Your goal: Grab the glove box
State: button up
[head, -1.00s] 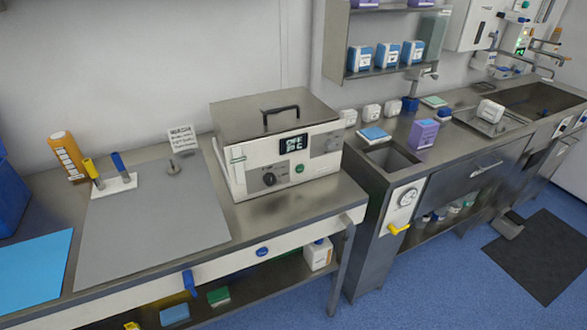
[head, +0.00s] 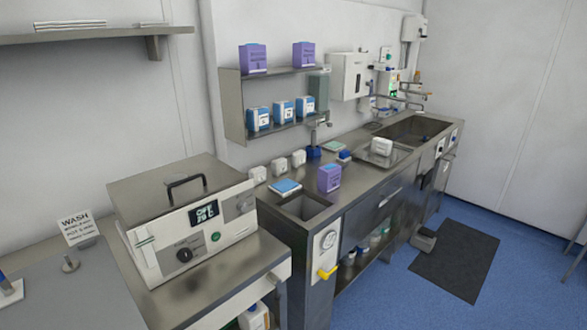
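Several carton-like boxes could be the glove box; I cannot read their labels. A purple box (head: 329,178) stands upright on the steel counter, right of the small sink. Two more purple boxes, a left one (head: 253,58) and a right one (head: 304,55), stand on the upper wall shelf. Three blue-and-white boxes (head: 283,110) stand on the lower shelf. My gripper is not in view.
A steel water bath (head: 185,225) with a lid handle stands on the near bench at left. A small sink (head: 304,206) and a larger sink (head: 415,128) are set in the counter. The blue floor (head: 395,275) is open at right, around a dark mat (head: 455,262).

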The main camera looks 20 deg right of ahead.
aim_at(329, 175)
jog(key=i+z, duration=0.15)
jog(key=z, duration=0.2)
jog(key=i+z, duration=0.1)
jog(key=z, duration=0.25)
jog(key=i+j+z, duration=0.1)
jog(key=z, duration=0.25)
